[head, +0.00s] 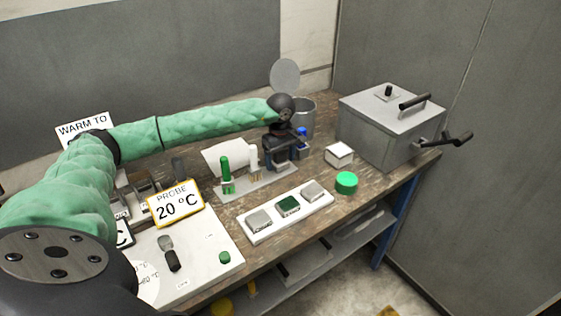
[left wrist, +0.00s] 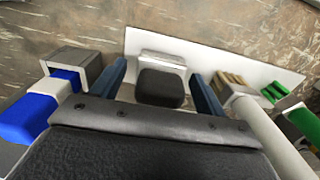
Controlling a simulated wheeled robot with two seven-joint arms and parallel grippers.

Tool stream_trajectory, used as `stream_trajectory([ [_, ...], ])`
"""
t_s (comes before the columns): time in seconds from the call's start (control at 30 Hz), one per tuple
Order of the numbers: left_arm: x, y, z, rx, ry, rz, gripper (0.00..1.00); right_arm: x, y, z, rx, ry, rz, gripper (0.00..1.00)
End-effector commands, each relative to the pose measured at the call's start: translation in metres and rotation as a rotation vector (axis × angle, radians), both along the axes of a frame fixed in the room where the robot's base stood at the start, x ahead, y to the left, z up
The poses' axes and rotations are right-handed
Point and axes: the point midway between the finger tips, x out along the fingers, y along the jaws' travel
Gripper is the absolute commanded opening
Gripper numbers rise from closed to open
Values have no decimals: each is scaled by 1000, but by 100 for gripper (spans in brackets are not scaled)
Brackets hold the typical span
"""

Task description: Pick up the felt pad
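My left gripper (head: 284,160) is over the white rack board (head: 256,186) at the middle of the bench. In the left wrist view its two blue fingers (left wrist: 160,90) are apart. A dark, rounded block (left wrist: 160,87) with a pale grey back part shows between them, with gaps on both sides. It stands at the board's edge and looks like the felt pad, but its material cannot be told. In the head view my gripper hides it. My right gripper is in neither view.
A green-handled tool (head: 226,172) and a white one (head: 253,158) stand close beside my left gripper. A blue-topped item (head: 301,135) is on its other side. A white strip (head: 310,207) with three small blocks, a green cap (head: 346,182) and a lidded metal box (head: 385,125) are nearby.

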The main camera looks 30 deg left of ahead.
Motion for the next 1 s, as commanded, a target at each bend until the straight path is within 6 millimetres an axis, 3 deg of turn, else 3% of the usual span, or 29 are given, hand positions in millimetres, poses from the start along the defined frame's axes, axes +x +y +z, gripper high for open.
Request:
stream_trajectory([
  [0.03,0,0,0,0,0,0,63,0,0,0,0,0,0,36],
  [0.2,0,0,0,0,0,0,29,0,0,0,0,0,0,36],
  [0.23,0,0,0,0,0,0,26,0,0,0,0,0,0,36],
  [0.57,0,0,6,-1,-2,0,26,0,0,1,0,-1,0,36],
  [0.8,1,0,45,-1,-4,-1,26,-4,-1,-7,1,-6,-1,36],
  [1.0,10,-45,69,-3,-4,-5,26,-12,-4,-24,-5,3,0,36],
])
